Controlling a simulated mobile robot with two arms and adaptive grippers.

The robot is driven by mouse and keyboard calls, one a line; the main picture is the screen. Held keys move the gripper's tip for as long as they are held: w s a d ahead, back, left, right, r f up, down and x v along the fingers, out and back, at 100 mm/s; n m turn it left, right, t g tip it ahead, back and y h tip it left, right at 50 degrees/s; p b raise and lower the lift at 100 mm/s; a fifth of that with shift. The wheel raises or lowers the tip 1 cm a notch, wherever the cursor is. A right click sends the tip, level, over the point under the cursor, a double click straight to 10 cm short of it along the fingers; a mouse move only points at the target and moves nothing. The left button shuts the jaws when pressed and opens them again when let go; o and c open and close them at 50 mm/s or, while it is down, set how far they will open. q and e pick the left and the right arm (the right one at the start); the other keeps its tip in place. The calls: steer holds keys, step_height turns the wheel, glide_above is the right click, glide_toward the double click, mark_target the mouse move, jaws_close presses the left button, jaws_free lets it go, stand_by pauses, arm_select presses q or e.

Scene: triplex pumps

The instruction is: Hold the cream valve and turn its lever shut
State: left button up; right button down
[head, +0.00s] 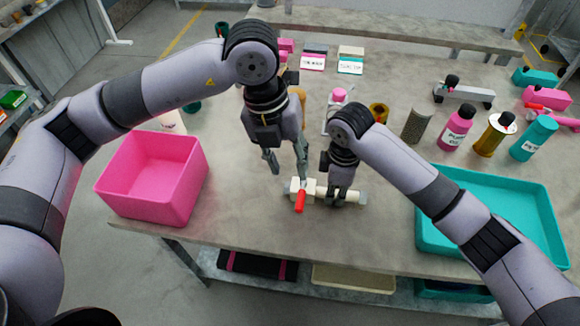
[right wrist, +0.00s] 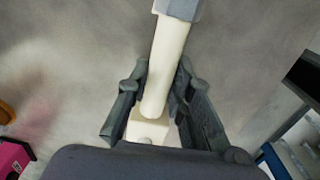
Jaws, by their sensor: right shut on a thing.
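The cream valve (head: 322,190) lies roughly left to right near the table's front edge in the head view, with a grey end at its right. Its red lever (head: 300,202) is at the left part and points toward the front edge, across the pipe. My right gripper (head: 339,198) is shut on the valve's pipe, right of the lever. In the right wrist view the cream pipe (right wrist: 165,62) runs between the fingers; the lever is not seen there. My left gripper (head: 288,174) is open and empty, just above and behind the lever end, its fingertips apart.
A pink bin (head: 150,205) stands on the table's left and a teal tray (head: 535,190) on its right. A pink bottle (head: 456,128), a gold canister (head: 494,136) and a teal bottle (head: 533,138) stand behind the tray. The table between bin and valve is clear.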

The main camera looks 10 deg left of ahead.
steer(key=c, duration=1.3)
jaws_free()
steer(key=shift+c, duration=0.2)
